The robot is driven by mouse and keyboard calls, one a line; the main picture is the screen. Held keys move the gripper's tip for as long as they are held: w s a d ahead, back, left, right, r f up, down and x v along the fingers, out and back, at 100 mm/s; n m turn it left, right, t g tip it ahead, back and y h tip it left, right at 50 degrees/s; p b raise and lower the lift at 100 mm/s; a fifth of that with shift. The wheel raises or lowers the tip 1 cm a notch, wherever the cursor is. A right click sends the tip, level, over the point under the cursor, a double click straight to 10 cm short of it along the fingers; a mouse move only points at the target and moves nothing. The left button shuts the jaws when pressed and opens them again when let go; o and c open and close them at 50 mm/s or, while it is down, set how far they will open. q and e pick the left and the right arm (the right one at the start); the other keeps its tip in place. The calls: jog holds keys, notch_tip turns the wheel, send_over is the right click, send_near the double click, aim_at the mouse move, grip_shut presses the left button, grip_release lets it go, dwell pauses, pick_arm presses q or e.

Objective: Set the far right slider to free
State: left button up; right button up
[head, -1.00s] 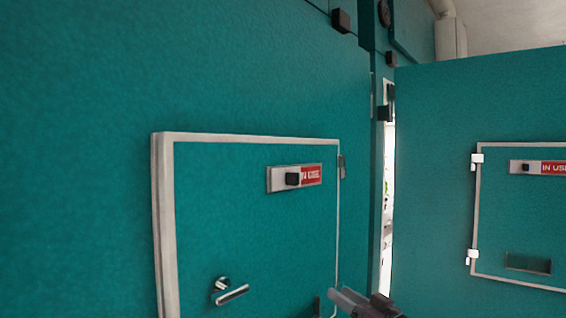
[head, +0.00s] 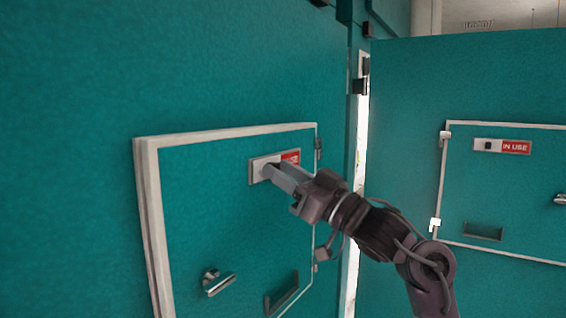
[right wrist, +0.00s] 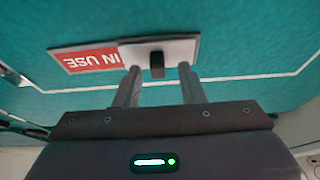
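A slider plate (head: 257,170) with a red IN USE label (head: 291,157) is on the near teal door (head: 200,215). In the head view my right gripper (head: 272,171) is at this plate and hides its knob. In the right wrist view the plate (right wrist: 189,50) appears upside down, with its black knob (right wrist: 157,62) beside the red label. My right gripper (right wrist: 159,74) is open, one finger on each side of the knob, with visible gaps. A second slider (head: 502,146) on the door at the right also shows IN USE. My left gripper is not in view.
The near door has a metal handle (head: 215,282) and a recessed slot (head: 282,294) below the slider. A bright gap (head: 354,150) separates the near wall from the right-hand teal wall (head: 480,80). The right door has white hinges (head: 445,138).

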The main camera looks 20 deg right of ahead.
jog(key=shift+w, duration=0.2)
jog(key=shift+c, duration=0.3)
grip_shut()
